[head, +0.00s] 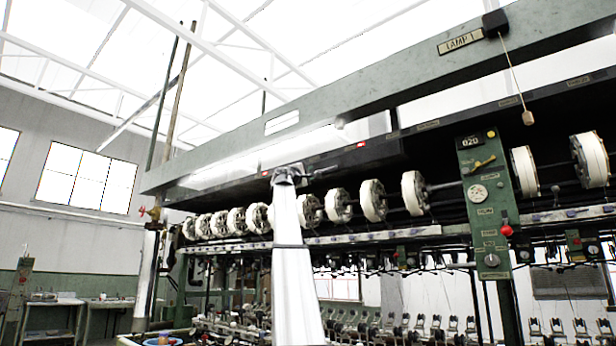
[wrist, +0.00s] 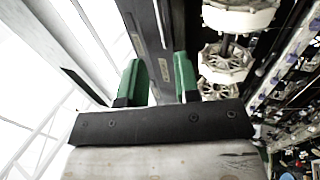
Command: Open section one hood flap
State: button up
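The hood flap is the long dark panel (head: 215,187) under the green upper beam, at the left part of the machine. It hangs low and looks shut, with small red marks near its lower edge. My gripper (head: 289,174) is raised to this lower edge, and its fingertips are hidden behind my wrist in the head view. In the wrist view my gripper (wrist: 158,82) shows two green fingers standing apart. A dark strip (wrist: 160,40) runs up between them. I cannot tell whether either finger touches it.
A row of white reels (head: 373,201) sits just below the flap. A green control panel (head: 487,205) with a red knob stands right of it. A pull cord (head: 514,75) hangs at upper right. A pipe with a red valve (head: 150,212) stands left.

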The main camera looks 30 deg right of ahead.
jog(key=shift+x, duration=5.8)
jog(key=shift+f, duration=0.1)
grip_shut()
